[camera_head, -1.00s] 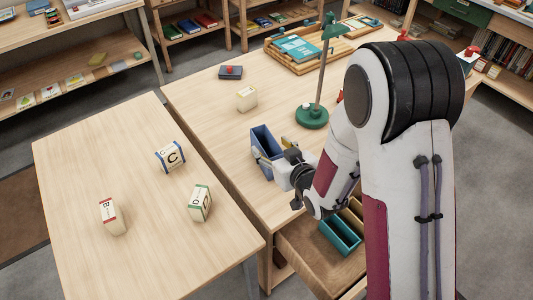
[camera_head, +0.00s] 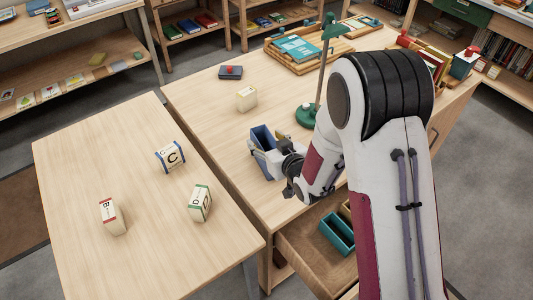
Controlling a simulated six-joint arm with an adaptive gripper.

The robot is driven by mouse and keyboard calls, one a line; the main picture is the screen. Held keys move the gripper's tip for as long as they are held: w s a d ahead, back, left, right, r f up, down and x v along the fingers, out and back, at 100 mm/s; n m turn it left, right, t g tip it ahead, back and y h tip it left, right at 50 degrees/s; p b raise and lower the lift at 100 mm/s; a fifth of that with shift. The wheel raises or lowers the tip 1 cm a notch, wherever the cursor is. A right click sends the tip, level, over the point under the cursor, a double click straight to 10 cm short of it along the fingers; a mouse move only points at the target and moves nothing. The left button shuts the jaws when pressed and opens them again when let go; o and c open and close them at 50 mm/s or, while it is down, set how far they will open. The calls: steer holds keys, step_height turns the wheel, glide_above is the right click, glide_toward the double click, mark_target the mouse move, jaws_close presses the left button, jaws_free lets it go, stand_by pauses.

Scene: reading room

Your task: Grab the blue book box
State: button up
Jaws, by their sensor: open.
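The blue book box (camera_head: 262,134) is an open-topped blue container standing upright on the long wooden table, left of the green lamp's base. My gripper (camera_head: 267,143) is open at the near side of the box, with a finger showing at its left and another at its right. The gripper and wrist hide the lower front of the box. I cannot tell whether the fingers touch it.
The green lamp (camera_head: 311,115) stands close behind my arm. A cream block (camera_head: 246,99) and a dark box (camera_head: 231,72) lie farther back. An open drawer (camera_head: 312,238) with a teal tray (camera_head: 338,232) is below. Lettered blocks (camera_head: 170,157) stand on the left table.

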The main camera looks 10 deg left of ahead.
jaws_close()
steer(key=shift+r, duration=0.15)
stand_by(0.4)
step_height(320, 180, up, 10)
stand_by(0.8)
